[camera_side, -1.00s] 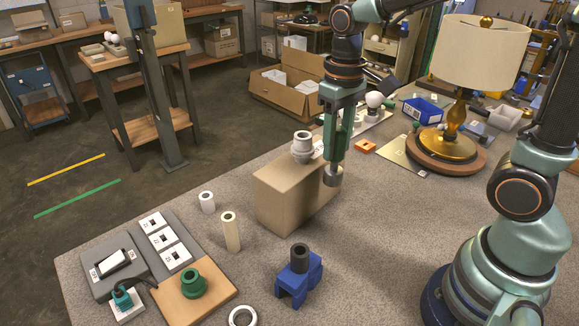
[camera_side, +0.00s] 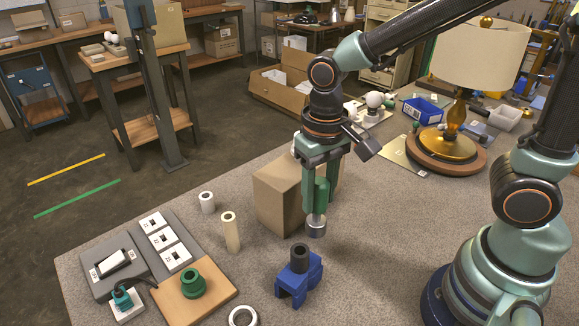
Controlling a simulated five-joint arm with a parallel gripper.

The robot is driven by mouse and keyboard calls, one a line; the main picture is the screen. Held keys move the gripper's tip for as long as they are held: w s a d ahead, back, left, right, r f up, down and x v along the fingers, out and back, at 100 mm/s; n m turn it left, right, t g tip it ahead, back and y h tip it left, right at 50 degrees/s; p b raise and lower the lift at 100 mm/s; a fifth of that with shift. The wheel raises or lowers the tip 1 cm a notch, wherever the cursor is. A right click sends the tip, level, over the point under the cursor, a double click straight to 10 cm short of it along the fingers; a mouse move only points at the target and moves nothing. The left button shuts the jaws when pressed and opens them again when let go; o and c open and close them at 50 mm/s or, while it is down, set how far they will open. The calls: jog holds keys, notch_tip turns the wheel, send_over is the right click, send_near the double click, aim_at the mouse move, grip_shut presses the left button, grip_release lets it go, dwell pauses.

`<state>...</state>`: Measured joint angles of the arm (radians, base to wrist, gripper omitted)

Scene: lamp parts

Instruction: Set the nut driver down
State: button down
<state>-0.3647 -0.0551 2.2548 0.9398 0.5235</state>
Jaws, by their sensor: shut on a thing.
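My gripper (camera_side: 317,196) is shut on the nut driver (camera_side: 317,227). Its silver cylindrical end points down below the green fingers, and the rest is hidden by the fingers. It hangs upright in front of the right part of the tan box (camera_side: 278,196), seemingly above the bench. A blue stand (camera_side: 299,285) with a dark hollow cylinder (camera_side: 299,258) upright in it stands below and to the left of the nut driver, apart from it.
A cream tube (camera_side: 230,232) and a short white tube (camera_side: 207,202) stand left of the box. A green ring part (camera_side: 193,284) sits on a wooden board (camera_side: 215,301). A lamp (camera_side: 455,130) stands at the right rear. Bench right of the blue stand is clear.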

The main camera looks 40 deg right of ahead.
aim_at(321, 180)
notch_tip(321, 180, down, 8)
jog(key=shift+f, duration=0.15)
dwell(0.3)
jog(key=shift+f, duration=0.15)
jog(key=shift+c, duration=2.1)
grip_release()
notch_tip(321, 180, up, 11)
jog(key=shift+r, duration=0.2)
jog(key=shift+d+r, duration=0.1)
jog(key=shift+r, duration=0.4)
jog(key=d+r+n+t, duration=0.1)
jog(key=d+r+t, duration=0.4)
jog(key=d, duration=0.5)
jog(key=shift+r+n, duration=0.3)
jog(key=shift+r, duration=0.15)
jog(key=shift+o, duration=0.4)
jog(key=shift+s+d+r+t, duration=0.15)
jog(key=shift+d+t, duration=0.15)
jog(key=shift+d, duration=0.15)
